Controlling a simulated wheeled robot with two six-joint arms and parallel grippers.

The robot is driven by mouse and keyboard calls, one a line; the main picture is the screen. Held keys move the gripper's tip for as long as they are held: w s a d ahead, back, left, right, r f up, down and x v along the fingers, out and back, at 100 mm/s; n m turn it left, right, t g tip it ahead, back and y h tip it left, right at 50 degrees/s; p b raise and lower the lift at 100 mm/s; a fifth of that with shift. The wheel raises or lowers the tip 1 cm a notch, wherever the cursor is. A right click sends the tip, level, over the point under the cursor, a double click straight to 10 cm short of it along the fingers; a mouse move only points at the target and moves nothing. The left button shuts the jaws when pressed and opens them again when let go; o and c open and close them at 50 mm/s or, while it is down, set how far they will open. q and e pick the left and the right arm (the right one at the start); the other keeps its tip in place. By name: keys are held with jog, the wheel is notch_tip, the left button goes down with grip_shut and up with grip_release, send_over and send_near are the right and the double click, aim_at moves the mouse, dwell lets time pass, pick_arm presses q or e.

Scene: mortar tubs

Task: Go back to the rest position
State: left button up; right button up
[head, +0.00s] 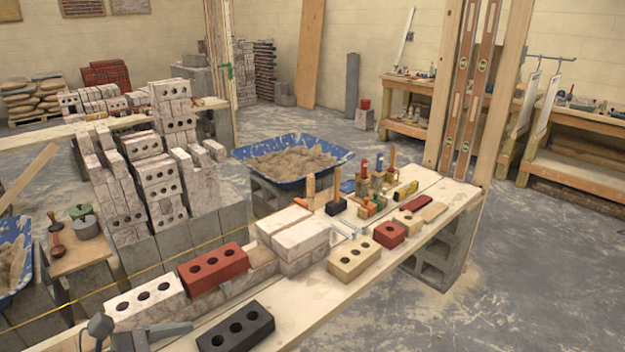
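A grey part of what looks like my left gripper (145,335) shows at the bottom left edge, in front of the white three-hole brick (146,300). Most of it is cut off by the frame, and I cannot tell whether its fingers are apart. I see nothing held in it. My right gripper is not in view. A blue mortar tub (337,155) with mortar (290,163) in it stands on grey blocks behind the bench. A second blue tub (20,235) is partly cut off at the left edge.
The wooden bench (325,305) holds a black brick (236,328), red bricks (213,268), a cream brick (354,258) and several hand tools. Tall brick stacks (160,180) stand at the left. Levels (478,75) lean on a post at right. The floor at right (560,270) is clear.

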pick_arm(q)
jog(key=s+a+f+m+y, duration=0.2)
jog(key=s+f+m+y, duration=0.1)
jog(key=f+m, duration=0.35)
jog(key=s+a+f+m+y, duration=0.2)
jog(key=s+f+m+y, duration=0.15)
jog(key=f+m, duration=0.3)
jog(key=s+a+f+m+g+y, duration=0.2)
jog(key=s+a+f+m+y, duration=0.1)
jog(key=s+m, duration=0.3)
jog(key=s+a+f+m+g+y, duration=0.2)
jog(key=s+a+m+y, duration=0.1)
jog(key=s+m, duration=0.25)
notch_tip(320, 180, down, 25)
jog(key=s+a+g, duration=0.1)
jog(key=a, duration=0.1)
jog(key=s+d+f+g+p, duration=0.1)
jog(key=s+f, duration=1.3)
jog(key=s, duration=0.1)
jog(key=shift+d+f+g+h, duration=0.3)
jog(key=shift+f+h, duration=0.05)
jog(key=shift+f, duration=0.05)
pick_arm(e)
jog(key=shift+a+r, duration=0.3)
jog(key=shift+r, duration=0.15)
